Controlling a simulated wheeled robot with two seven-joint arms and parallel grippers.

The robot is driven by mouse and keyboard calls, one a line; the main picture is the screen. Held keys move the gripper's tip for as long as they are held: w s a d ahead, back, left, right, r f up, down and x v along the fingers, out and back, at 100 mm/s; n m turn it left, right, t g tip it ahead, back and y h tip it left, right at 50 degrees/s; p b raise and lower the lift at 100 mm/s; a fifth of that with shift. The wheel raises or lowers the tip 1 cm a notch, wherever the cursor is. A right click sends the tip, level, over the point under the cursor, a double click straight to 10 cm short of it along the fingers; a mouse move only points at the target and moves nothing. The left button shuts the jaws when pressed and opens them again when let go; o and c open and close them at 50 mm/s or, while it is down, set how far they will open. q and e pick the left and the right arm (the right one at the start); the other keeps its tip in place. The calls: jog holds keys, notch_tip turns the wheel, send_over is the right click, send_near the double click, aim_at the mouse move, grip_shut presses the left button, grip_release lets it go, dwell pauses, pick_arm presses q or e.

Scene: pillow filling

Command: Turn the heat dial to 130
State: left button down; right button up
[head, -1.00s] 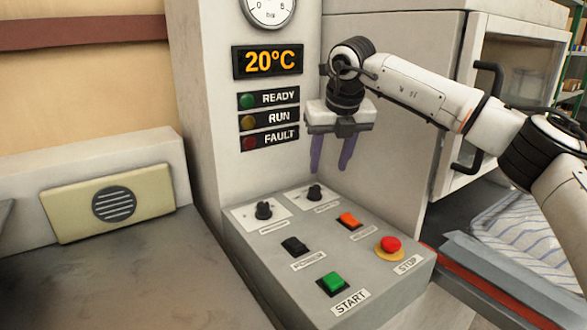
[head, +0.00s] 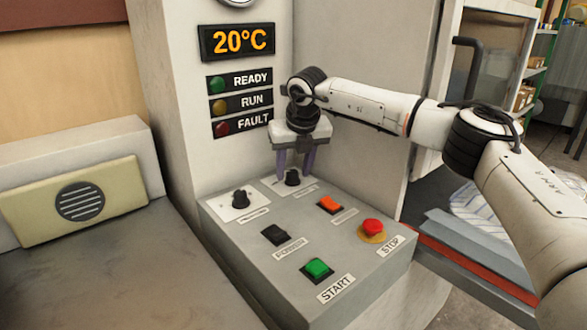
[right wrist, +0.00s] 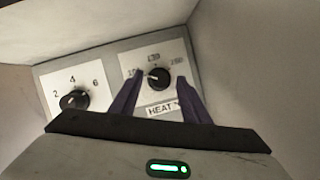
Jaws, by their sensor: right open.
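The heat dial (head: 292,178) is a black knob on a white plate at the back of the control panel (head: 385,260). In the right wrist view the heat dial (right wrist: 159,77) sits above a HEAT label, and its pointer is toward the left end of the scale. My right gripper (head: 295,176) points down over the dial. In the right wrist view its purple fingers (right wrist: 158,92) are open, one on each side of the knob; I cannot tell whether they touch it. The display (head: 238,42) reads 20°C. My left gripper is not in view.
A second black dial (head: 240,199) is to the left, numbered 2, 4, 6 in the wrist view. A black power switch (head: 275,235), orange button (head: 330,204), green START button (head: 317,270) and red STOP button (head: 373,227) are in front.

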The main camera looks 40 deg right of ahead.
jog(key=c, duration=1)
jog(key=shift+c, duration=0.2)
jog(key=shift+m, duration=0.4)
jog(key=shift+w+a+m+h+p, duration=0.15)
jog(key=shift+m+h+p, duration=0.25)
jog(key=shift+m, duration=0.6)
jog(key=m+g+h, duration=0.1)
jog(key=m, duration=0.1)
jog(key=shift+a+r+m, duration=0.1)
jog(key=shift+a+m, duration=0.05)
jog(key=shift+m, duration=0.25)
jog(key=m+p, duration=0.1)
jog(key=m, duration=0.1)
jog(key=m+g+h+p, duration=0.1)
jog(key=m+p, duration=0.1)
jog(key=shift+w+m+g, duration=0.2)
jog(key=shift+m+g, duration=0.1)
jog(key=shift+m+g+p, duration=0.3)
jog(key=shift+m+p, duration=0.1)
jog(key=shift+m, duration=0.4)
